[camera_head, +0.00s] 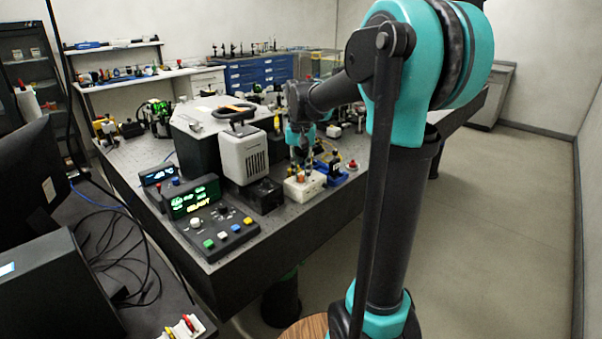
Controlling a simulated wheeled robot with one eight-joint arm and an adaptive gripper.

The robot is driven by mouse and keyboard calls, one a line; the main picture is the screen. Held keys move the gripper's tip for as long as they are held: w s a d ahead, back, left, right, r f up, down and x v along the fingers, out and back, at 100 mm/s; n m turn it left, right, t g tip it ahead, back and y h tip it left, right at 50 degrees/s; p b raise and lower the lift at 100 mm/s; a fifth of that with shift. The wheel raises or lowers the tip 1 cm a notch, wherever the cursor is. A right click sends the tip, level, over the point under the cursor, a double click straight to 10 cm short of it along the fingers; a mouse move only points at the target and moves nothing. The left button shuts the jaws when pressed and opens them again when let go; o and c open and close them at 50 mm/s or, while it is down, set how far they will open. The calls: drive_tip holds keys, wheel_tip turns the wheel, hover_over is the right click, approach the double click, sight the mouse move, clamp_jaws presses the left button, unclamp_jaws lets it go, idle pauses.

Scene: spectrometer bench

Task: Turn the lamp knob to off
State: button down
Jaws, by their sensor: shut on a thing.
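A dark control panel (215,236) with a lit green screen (193,197) stands at the bench's near edge. It carries a pale knob (196,223), a dark knob (222,209) and several coloured buttons. I cannot tell from their labels which knob is the lamp's, or read their settings. A pale vented housing with a handle (243,157), possibly the lamp, stands behind it. My gripper (305,165) points down over a white block (303,188) with small orange and amber pieces, right of the panel and apart from it. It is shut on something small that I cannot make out.
A black box (265,196) stands between the panel and the white block. A large grey-lidded instrument (205,118) and many optical parts fill the bench behind. A monitor (30,180) and loose cables are at the left. The floor at the right is clear.

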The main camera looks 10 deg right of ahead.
sight(301, 176)
drive_tip(key=shift+n, duration=0.9)
drive_tip(key=c, duration=1.4)
unclamp_jaws()
wheel_tip(301, 176, up, 12)
